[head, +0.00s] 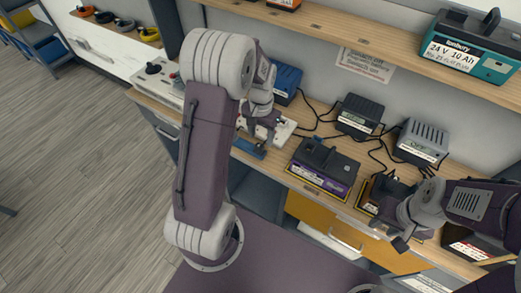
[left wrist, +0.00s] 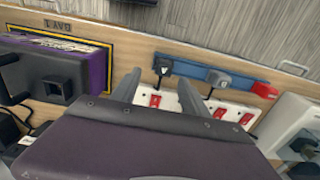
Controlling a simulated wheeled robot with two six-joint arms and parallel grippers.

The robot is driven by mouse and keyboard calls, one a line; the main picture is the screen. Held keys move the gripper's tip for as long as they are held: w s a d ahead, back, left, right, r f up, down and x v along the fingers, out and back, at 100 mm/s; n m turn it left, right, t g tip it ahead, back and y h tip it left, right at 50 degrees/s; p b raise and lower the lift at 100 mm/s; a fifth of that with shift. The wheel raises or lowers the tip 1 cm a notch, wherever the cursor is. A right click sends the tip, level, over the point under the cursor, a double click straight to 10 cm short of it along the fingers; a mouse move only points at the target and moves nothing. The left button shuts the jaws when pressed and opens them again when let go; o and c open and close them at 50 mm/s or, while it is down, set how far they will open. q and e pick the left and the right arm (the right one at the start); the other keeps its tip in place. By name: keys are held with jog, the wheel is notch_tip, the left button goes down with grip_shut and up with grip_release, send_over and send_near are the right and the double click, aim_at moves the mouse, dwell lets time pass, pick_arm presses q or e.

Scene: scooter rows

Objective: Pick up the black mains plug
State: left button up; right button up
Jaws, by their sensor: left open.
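The black mains plug (left wrist: 161,66) shows in the left wrist view, at the left end of a blue rack (left wrist: 195,73). A grey plug (left wrist: 225,79) and a red plug (left wrist: 264,89) sit further right along the same rack. My left gripper (left wrist: 160,82) is open and empty. Its two fingers point toward the rack, with the black plug just beyond and between their tips in that picture; I see no contact. In the head view my left gripper (head: 259,127) is above the bench, and the black plug cannot be made out there. My right gripper (head: 388,235) is by the bench's front edge.
White socket strips (left wrist: 206,108) with red switches lie beside the rack. A purple-and-black battery charger (head: 324,165) stands to their right in the head view. Grey chargers (head: 421,141) with loose black cables are at the back. A shelf (head: 330,27) runs above the bench.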

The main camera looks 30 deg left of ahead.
aim_at(259, 146)
pick_arm(q)
jog(key=shift+w+a+f, duration=0.1)
jog(key=shift+f, duration=0.65)
jog(key=f, duration=0.4)
jog(key=shift+s+a+f, duration=0.25)
jog(key=shift+f, duration=0.05)
jog(key=shift+w+f, duration=0.1)
jog(key=shift+f, duration=0.2)
grip_shut()
